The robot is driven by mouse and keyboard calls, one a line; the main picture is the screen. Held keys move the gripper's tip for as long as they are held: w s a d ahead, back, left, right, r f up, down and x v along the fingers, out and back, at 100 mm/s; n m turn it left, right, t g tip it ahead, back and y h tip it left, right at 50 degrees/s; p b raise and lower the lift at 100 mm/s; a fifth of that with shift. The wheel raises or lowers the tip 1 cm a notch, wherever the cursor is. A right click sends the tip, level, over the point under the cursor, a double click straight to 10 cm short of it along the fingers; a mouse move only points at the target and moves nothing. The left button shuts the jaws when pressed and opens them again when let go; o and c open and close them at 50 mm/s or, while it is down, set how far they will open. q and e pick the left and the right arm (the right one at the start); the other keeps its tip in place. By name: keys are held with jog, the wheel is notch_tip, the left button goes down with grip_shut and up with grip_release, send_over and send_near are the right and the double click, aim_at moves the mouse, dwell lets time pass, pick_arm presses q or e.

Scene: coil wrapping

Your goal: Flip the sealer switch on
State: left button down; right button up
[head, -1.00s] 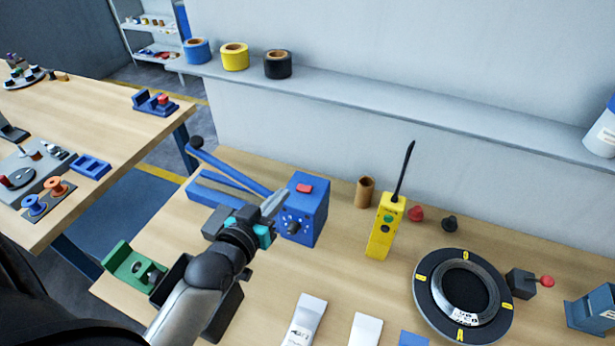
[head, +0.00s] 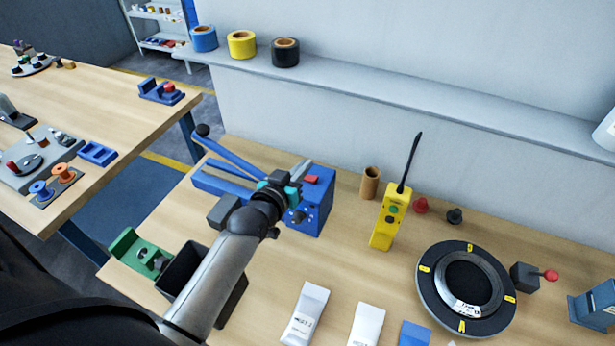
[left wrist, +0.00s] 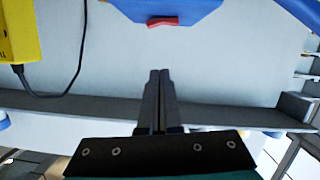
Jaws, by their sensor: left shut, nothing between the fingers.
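The blue sealer (head: 318,212) stands on the wooden bench, with its long blue arm (head: 232,153) raised to the left and ending in a black knob. Its red switch (head: 312,179) is on top of the blue box; in the left wrist view the red switch (left wrist: 163,21) shows at the top, ahead of the fingertips and apart from them. My left gripper (head: 301,168) is shut and empty, just left of the switch in the head view, over the sealer's box. It also shows in the left wrist view (left wrist: 160,73). My right gripper is not in view.
A brown cylinder (head: 370,182) and a yellow handheld unit with a black antenna (head: 388,220) stand right of the sealer. A black ring (head: 432,296) and white packets (head: 306,312) lie nearer. Tape rolls (head: 242,44) sit on the shelf above.

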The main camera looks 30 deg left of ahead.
aim_at(308, 186)
pick_arm(q)
jog(key=shift+x, duration=0.8)
notch_tip(308, 186, down, 3)
jog(key=shift+d+r, duration=0.15)
jog(key=shift+r, duration=0.1)
jog(key=shift+d+f+b, duration=0.15)
jog(key=shift+f+b, duration=0.15)
jog(key=shift+f, duration=0.4)
